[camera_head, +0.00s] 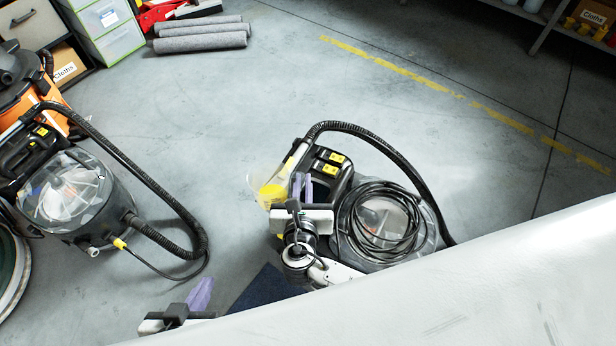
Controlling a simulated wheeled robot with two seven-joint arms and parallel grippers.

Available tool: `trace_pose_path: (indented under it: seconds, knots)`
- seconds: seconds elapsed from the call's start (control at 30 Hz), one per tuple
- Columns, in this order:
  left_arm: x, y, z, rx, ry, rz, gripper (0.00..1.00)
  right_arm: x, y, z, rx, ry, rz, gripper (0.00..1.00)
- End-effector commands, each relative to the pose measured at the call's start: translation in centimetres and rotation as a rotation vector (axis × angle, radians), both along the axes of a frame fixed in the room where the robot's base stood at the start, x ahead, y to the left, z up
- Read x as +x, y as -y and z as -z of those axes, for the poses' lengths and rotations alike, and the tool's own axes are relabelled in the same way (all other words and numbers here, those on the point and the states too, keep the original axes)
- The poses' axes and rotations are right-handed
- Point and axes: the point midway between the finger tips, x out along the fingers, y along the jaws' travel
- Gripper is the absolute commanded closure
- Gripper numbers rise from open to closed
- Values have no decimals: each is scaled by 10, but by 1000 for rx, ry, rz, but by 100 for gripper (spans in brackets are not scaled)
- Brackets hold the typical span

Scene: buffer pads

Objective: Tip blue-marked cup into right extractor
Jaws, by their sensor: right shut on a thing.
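The right extractor (345,222), a black machine with a clear tank, stands right of centre. A clear cup (267,188) with yellow in it is at its left front side, held by my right gripper (302,187), whose purple fingers are shut on it. The cup looks tilted, but I cannot tell how far. No blue mark on it is visible. Whether the cup touches the extractor is unclear. My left gripper (199,296) is low in the view, away from the cup; only part of its purple fingers shows, so its opening is unclear.
A second extractor (70,190) with a black hose stands at left. A coiled black cable (388,222) lies on the right extractor. Grey rolls (200,38) and drawers (105,28) are at the back left. Open floor lies between the extractors and behind them.

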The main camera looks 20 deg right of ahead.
Motion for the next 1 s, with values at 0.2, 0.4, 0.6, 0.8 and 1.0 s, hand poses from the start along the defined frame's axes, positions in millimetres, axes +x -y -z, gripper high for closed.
trace_pose_path:
  seconds: [0.2,0.4,0.6,0.8,1.0]
  knots:
    - [-4,0,2,0,-7,0,100,0,-1,0,0,0,0,100]
    - [-11,0,5,0,-23,0,100,0,0,0,2,-1,-1,100]
    - [-13,0,1,1,-27,1,100,1,2,-1,36,-17,-1,100]
    - [-12,0,-6,5,-26,2,100,2,6,-2,116,-52,-1,100]
    - [-6,0,-16,5,-13,0,100,4,10,-1,208,-93,-1,100]
